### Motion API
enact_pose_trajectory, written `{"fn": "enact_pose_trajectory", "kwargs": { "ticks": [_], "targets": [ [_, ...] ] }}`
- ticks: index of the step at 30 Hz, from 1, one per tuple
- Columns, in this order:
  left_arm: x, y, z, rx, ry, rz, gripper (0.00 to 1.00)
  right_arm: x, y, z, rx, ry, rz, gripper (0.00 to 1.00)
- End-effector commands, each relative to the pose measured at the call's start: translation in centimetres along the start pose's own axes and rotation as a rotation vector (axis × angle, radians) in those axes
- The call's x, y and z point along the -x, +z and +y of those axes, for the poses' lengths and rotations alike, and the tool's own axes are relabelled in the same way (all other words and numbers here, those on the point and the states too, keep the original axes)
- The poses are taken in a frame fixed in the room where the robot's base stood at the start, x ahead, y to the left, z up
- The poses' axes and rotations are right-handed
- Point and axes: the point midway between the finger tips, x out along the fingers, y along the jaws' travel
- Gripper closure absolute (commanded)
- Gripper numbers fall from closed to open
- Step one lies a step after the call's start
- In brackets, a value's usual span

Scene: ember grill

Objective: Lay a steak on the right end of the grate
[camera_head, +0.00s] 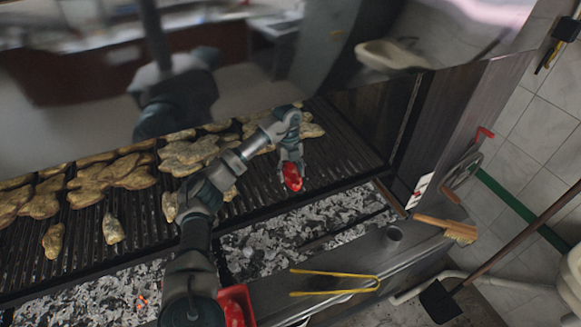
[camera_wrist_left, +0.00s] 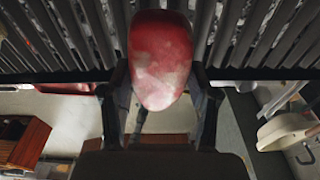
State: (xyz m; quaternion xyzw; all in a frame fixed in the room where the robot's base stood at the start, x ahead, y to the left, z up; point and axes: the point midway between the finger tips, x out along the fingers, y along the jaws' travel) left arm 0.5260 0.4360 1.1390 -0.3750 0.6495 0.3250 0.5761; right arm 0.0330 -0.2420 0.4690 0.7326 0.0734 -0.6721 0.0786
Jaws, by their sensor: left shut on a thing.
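My left gripper (camera_head: 291,161) points down over the right part of the grate (camera_head: 345,152). It is shut on a raw red steak (camera_head: 292,178), which hangs below the fingers. In the left wrist view the steak (camera_wrist_left: 160,62) sits between the two fingers (camera_wrist_left: 160,105), with dark grate bars (camera_wrist_left: 60,35) behind it. The bars around the steak are bare at the right end. I cannot tell whether the steak touches them. My right gripper is not in view.
Many browned chicken pieces (camera_head: 100,176) cover the grate's left and middle. A bed of glowing coals and ash (camera_head: 300,232) lies in front. A red tray (camera_head: 246,297), yellow tongs (camera_head: 335,282) and a wooden-handled brush (camera_head: 446,228) are on the front ledge. A steel wall (camera_head: 460,125) closes the right side.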

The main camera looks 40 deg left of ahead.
Motion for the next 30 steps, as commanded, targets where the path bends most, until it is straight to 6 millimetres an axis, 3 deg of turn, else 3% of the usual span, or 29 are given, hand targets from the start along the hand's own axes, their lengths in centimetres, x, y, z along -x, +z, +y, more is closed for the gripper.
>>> {"fn": "enact_pose_trajectory", "kwargs": {
  "ticks": [3, 9, 13, 20, 25, 26, 28, 30],
  "targets": [
    [0.3, 2.3, -0.9, 0.002, -0.001, 0.001, 0.8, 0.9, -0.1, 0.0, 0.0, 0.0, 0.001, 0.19],
    [0.2, 4.3, -1.5, -0.001, -0.001, -0.001, 0.8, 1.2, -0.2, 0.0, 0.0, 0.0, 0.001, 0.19],
    [-0.2, 4.6, -1.5, -0.001, 0.001, -0.001, 0.8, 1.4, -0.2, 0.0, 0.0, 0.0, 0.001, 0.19],
    [-3.1, 5.0, -1.4, -0.002, 0.001, 0.0, 0.8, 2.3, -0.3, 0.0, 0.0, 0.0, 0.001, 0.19],
    [-3.4, 5.1, -1.4, -0.002, 0.0, -0.001, 0.8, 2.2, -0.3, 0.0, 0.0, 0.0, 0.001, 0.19],
    [-3.4, 5.1, -1.4, -0.001, 0.0, -0.001, 0.37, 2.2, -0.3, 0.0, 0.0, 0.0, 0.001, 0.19],
    [-3.4, 5.0, -1.4, -0.001, 0.0, -0.001, 0.2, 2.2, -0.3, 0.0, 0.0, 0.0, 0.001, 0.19],
    [-3.4, 5.0, -1.4, -0.001, 0.0, -0.001, 0.15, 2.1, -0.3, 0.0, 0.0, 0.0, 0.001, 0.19]
  ]
}}
